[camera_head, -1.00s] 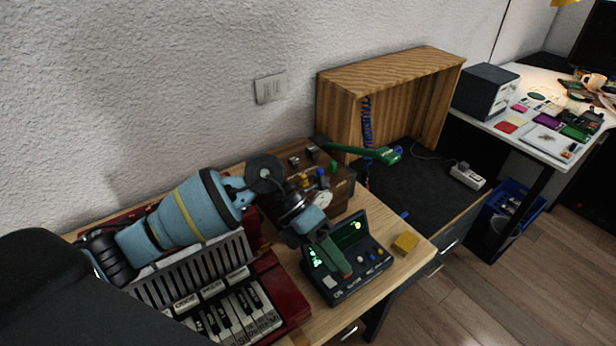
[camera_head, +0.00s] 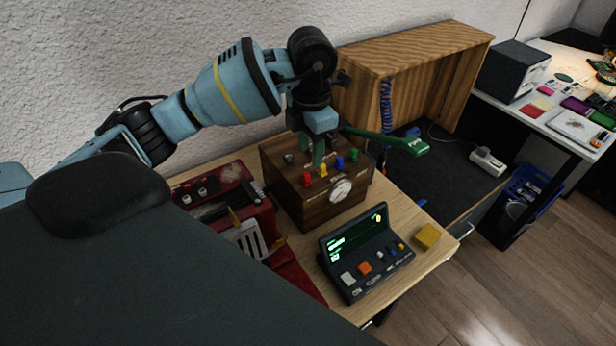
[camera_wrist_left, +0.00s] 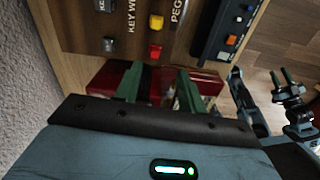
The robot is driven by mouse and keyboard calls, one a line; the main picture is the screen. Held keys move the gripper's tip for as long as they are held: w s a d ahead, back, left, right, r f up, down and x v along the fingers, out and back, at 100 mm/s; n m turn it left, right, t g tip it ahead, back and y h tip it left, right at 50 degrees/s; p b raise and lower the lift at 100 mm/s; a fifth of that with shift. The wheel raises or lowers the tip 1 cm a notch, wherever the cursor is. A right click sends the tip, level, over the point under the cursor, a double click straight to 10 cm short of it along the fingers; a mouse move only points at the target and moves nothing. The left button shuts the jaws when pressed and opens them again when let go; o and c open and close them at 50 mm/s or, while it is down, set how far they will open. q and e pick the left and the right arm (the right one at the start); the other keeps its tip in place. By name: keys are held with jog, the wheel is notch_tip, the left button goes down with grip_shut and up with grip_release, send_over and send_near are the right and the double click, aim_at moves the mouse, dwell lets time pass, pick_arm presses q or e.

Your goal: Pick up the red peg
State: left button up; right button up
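The red peg (camera_head: 306,180) stands upright in the top of a wooden box (camera_head: 314,212), in a row with a yellow peg (camera_head: 322,171), a blue peg (camera_head: 339,162) and a green peg (camera_head: 352,155). My left gripper (camera_head: 318,158) hangs over the box, behind the red and yellow pegs in the head view. In the left wrist view, the left gripper (camera_wrist_left: 160,70) is open and empty. The red peg (camera_wrist_left: 155,51) shows just beyond its fingertips, roughly centred between them. My right gripper (camera_wrist_left: 282,78) shows at the right of the wrist view with its fingers apart.
A dark console with a screen (camera_head: 362,255) and a yellow block (camera_head: 427,236) stand in front. A green-handled tool (camera_head: 405,145) lies behind. A wooden shelf box (camera_head: 420,60) rises at the back.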

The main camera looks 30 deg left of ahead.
aim_at(306, 174)
pick_arm(q)
jog(key=shift+a+f, duration=0.2)
jog(key=shift+f, duration=1)
jog(key=shift+a+f, duration=0.15)
jog(key=shift+f, duration=1)
jog(key=shift+a+f, duration=0.2)
jog(key=shift+f, duration=1)
grip_shut()
